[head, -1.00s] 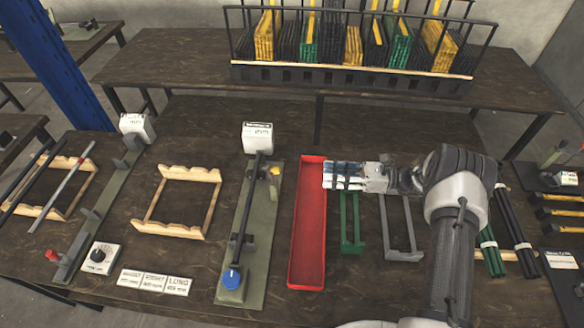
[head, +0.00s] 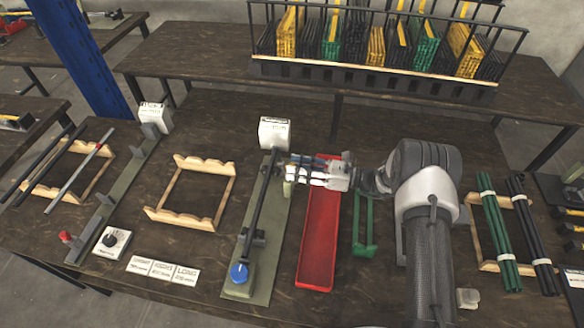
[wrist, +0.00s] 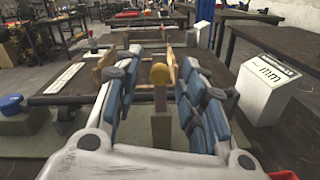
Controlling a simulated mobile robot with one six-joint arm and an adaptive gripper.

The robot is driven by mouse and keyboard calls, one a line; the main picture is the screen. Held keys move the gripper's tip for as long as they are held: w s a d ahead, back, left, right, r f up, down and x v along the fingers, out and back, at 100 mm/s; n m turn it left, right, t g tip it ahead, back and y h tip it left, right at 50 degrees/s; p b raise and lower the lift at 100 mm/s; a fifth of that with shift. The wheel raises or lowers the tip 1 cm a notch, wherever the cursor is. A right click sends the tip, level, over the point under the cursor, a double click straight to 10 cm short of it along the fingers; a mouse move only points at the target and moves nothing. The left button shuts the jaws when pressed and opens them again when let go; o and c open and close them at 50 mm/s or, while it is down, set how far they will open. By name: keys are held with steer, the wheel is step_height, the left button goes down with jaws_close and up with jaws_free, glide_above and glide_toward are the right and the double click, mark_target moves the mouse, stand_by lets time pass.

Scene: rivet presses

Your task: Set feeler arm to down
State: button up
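The olive press fixture (head: 270,262) carries a black rod, a blue knob (head: 238,273) and a white display box (head: 274,132). A short upright lever with a round yellow knob (wrist: 160,73), which looks like the feeler arm, stands on an olive block (wrist: 160,130) in the wrist view. My gripper (head: 291,172) reaches in from the right at the fixture's upper part. In the wrist view its blue-padded fingers are spread, with the yellow knob in the gap between them. Contact cannot be told. In the head view my gripper hides most of the lever.
A red tray (head: 318,245) lies right of the fixture, under my gripper, with a green frame (head: 364,225) beyond. A wooden cradle (head: 186,215) and label cards (head: 162,269) lie to the left. Green and black rod bundles (head: 497,225) lie at right.

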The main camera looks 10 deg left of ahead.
steer(key=shift+a, duration=1)
jaws_close()
